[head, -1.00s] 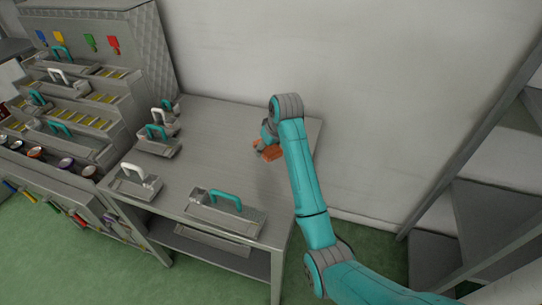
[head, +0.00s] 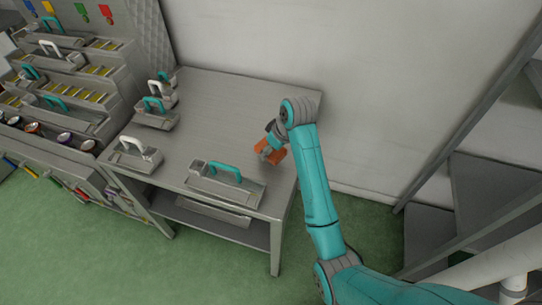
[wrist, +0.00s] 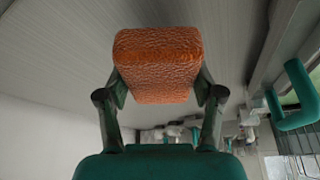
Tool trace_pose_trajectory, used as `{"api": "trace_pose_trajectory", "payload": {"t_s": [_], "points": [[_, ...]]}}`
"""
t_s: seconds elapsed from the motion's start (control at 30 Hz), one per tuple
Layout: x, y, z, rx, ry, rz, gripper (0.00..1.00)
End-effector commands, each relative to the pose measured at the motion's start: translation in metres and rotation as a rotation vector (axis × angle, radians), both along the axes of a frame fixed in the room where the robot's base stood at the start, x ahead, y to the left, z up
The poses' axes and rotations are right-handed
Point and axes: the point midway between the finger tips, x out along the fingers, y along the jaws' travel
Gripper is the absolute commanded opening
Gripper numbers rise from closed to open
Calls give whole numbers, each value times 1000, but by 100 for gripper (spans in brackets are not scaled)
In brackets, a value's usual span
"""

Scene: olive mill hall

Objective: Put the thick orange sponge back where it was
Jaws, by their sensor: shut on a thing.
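The thick orange sponge (head: 276,157) is over the right part of the grey metal table (head: 222,100) in the head view. My gripper (head: 267,150) is shut on it. In the wrist view the sponge (wrist: 158,62) sits squarely between my two fingers, gripped by its sides, with the tabletop behind it. I cannot tell whether the sponge touches the tabletop. Part of it is hidden by my gripper in the head view.
A long grey tray with a teal handle (head: 228,190) stands at the table's front edge. A white-handled tray (head: 135,157) and several others line the left side. The table's back middle is clear. A wall is behind, a stepped rack (head: 70,90) at left.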

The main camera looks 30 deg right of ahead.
Motion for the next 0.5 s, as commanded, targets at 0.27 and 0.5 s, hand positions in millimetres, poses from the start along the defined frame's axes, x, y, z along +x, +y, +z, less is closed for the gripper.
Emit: {"api": "trace_pose_trajectory", "payload": {"t_s": [0.27,0.5], "points": [[-1,0,-31,0,3,-1,29],[0,0,-38,0,1,0,29]]}}
